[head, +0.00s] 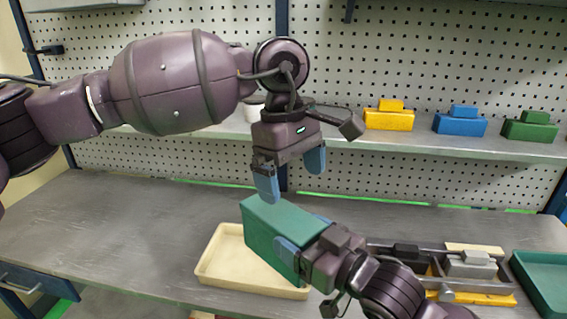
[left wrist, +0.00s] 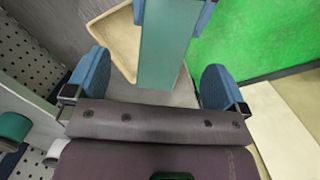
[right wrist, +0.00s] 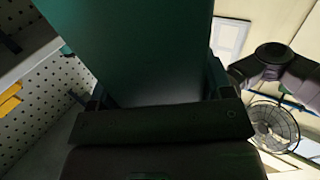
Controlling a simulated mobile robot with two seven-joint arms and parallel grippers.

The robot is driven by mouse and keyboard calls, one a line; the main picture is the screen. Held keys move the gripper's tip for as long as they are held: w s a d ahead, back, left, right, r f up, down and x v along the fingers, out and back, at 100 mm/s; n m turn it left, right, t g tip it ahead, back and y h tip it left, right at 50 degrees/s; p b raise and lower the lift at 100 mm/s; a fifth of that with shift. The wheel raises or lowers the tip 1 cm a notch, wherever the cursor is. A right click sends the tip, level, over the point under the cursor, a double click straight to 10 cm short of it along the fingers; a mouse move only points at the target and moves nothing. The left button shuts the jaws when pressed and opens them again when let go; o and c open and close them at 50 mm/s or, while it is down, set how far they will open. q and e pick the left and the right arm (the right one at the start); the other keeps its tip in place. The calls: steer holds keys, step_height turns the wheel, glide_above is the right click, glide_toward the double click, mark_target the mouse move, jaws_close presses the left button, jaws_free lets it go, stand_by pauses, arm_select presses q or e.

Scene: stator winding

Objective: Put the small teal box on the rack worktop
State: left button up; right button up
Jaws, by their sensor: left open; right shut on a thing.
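The small teal box (head: 284,232) is held above the worktop (head: 130,225), over the cream tray. My right gripper (head: 303,248) is shut on its near right end. The box fills much of the right wrist view (right wrist: 140,45), between the fingers. My left gripper (head: 290,177) is open and empty, above the far left end of the box and apart from it. In the left wrist view the box (left wrist: 165,50) lies ahead, between the open blue fingers (left wrist: 155,85).
A cream tray (head: 222,270) sits under the box. A teal bin (head: 545,285) and a rack of grey and yellow parts (head: 470,270) stand at right. Yellow (head: 388,116), blue (head: 460,123) and green (head: 530,128) blocks stand on the shelf. The worktop's left side is clear.

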mark_target(284, 211)
arm_select(q)
steer(key=shift+w+a+r+t+y, duration=0.5)
steer(key=shift+w+a+y, duration=0.05)
steer(key=shift+a+y, duration=0.1)
step_height(284, 211, down, 12)
steer(key=shift+r, duration=0.1)
steer(key=shift+c, duration=0.3)
steer(key=c, duration=1)
steer(key=shift+c, duration=0.3)
arm_select(e)
steer(key=o, duration=1)
steer(key=shift+s, duration=0.1)
steer(key=shift+o, duration=0.6)
steer(key=shift+d, duration=0.1)
